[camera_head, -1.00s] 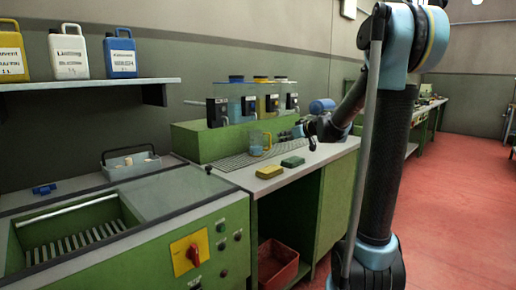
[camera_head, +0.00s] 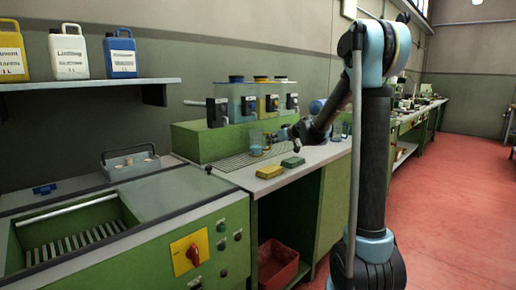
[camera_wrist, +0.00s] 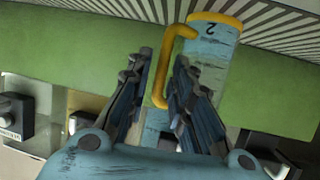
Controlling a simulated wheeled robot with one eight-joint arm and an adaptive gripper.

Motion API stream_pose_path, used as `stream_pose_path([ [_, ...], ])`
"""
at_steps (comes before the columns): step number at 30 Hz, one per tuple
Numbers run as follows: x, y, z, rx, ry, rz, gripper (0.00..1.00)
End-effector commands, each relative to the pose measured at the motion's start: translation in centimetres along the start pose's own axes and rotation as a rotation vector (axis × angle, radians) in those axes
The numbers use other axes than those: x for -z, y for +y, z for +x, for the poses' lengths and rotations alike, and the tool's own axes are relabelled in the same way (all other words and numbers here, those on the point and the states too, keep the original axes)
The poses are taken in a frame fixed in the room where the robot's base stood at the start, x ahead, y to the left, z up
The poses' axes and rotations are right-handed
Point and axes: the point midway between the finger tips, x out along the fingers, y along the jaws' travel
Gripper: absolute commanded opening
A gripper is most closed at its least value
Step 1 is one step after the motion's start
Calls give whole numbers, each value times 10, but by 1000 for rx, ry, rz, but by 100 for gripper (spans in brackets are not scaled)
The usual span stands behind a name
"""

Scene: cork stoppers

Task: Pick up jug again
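The jug (camera_head: 256,143) stands on the grated part of the green bench, below the row of dispensers. In the wrist view the jug (camera_wrist: 210,55) is pale blue with a yellow rim, a yellow handle and a dark "2". My gripper (camera_wrist: 163,58) is open, with one finger on each side of the handle. Gaps show between the handle and the fingers. In the head view my gripper (camera_head: 284,136) is just right of the jug, and its fingers are too small there to make out.
Dispensers with black taps (camera_head: 248,108) stand on a green ledge behind the jug. A yellow sponge (camera_head: 269,171) and a green sponge (camera_head: 293,161) lie in front. A grey basket of corks (camera_head: 131,165) stands left. A red crate (camera_head: 278,265) is under the bench.

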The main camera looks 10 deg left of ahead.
Motion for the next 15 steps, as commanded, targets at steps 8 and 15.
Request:
stream_pose_path([
  [8, 0, 0, 22, -1, 0, 0, 21],
  [15, 0, 0, 22, -1, 0, 0, 5],
])
